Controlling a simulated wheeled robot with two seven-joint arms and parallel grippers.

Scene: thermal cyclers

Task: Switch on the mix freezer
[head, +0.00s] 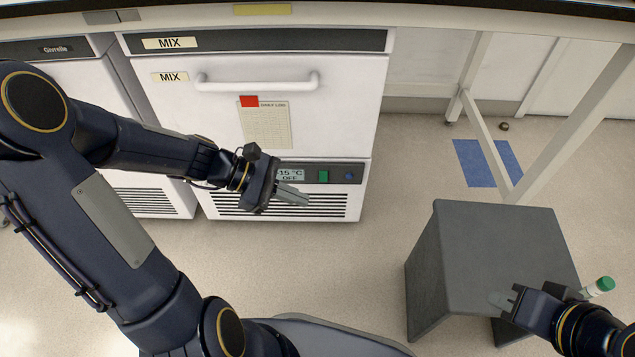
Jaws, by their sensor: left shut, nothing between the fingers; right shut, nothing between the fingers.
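The mix freezer (345,113) is a white under-bench unit with two MIX labels (170,43) and a white bar handle (257,82). Its lower control strip has a display (291,174) reading "15 °C OFF", partly covered at its left by my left gripper, a green button (323,176) and a small blue round button (349,176). My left gripper (306,199) is shut and empty, in front of the vent grille just below the display and left of the green button; contact cannot be told. My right gripper (497,303) is shut and empty by the grey stool.
A second white unit labelled Givrelle (72,70) stands at the left. A dark grey stool (500,235) stands at the right, with a green-capped tube (600,286) near my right gripper. Blue floor tape (475,163) lies by the bench leg. The floor before the freezer is clear.

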